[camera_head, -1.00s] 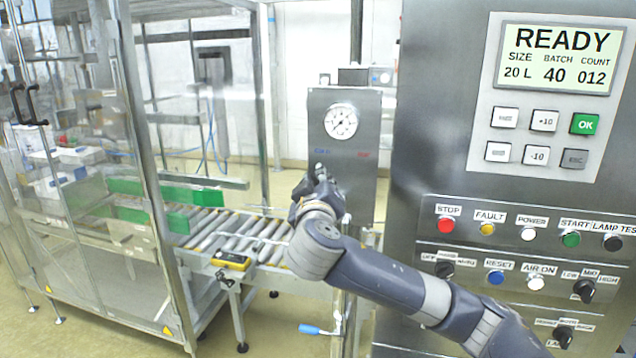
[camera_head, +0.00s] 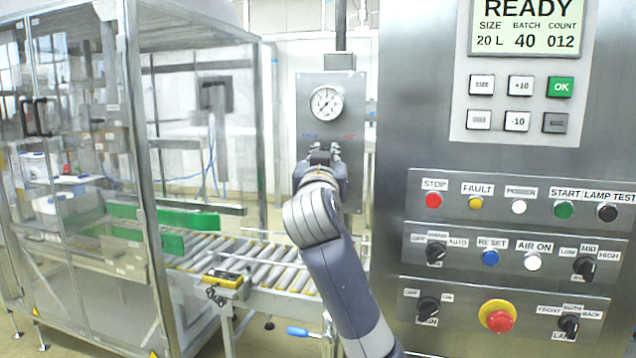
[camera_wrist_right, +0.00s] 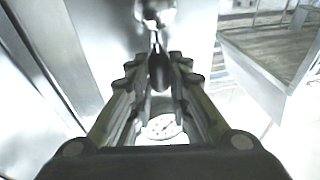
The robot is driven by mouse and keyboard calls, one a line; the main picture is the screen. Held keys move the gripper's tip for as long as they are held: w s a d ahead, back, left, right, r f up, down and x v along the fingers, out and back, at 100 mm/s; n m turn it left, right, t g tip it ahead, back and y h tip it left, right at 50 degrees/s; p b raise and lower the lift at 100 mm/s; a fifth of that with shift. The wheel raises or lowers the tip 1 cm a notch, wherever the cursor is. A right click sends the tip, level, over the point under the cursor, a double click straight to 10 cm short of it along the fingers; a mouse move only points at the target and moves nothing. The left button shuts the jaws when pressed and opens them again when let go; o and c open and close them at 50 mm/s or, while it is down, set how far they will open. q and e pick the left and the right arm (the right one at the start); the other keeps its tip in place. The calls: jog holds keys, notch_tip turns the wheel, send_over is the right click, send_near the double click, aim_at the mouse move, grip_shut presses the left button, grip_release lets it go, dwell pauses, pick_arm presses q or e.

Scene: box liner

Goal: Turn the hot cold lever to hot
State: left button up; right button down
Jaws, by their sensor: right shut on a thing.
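The steel panel (camera_head: 304,92) with a round white gauge (camera_head: 327,103) stands behind the roller conveyor. Below the gauge are a small blue label (camera_head: 309,136) on the left and a red label (camera_head: 349,136) on the right. My right gripper (camera_head: 322,152) is at the panel just below the gauge, between the labels, and hides the lever in the head view. In the right wrist view, my right gripper (camera_wrist_right: 158,80) is shut on the dark lever (camera_wrist_right: 157,72), whose stem runs to a chrome fitting (camera_wrist_right: 155,12). The lever's exact angle is hard to tell. My left gripper is not in view.
A large control cabinet (camera_head: 400,200) with buttons and knobs stands close on the right. A glass-walled machine (camera_head: 130,130) stands on the left. The roller conveyor (camera_head: 265,270) runs below the panel, with a blue-handled valve (camera_head: 304,332) near its end.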

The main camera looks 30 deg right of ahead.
jog(key=shift+s+d+f+m+g+h+b, duration=0.3)
jog(key=shift+s+d+m+h+b, duration=0.2)
jog(key=shift+m+b, duration=0.95)
jog(key=shift+s+d+f+m+g+h+b, duration=0.15)
jog(key=shift+s+d+f+m+h+b, duration=0.35)
jog(key=shift+m+b, duration=0.95)
jog(key=shift+s+d+f+m+g+h+b, duration=0.25)
jog(key=shift+s+m+h+b, duration=0.5)
jog(key=shift+m, duration=1.25)
jog(key=shift+w+d+r+y, duration=0.1)
jog(key=shift+w+y, duration=0.1)
jog(key=shift+y, duration=0.05)
jog(key=c, duration=1.5)
grip_release()
jog(key=shift+s, duration=0.1)
jog(key=v, duration=1.2)
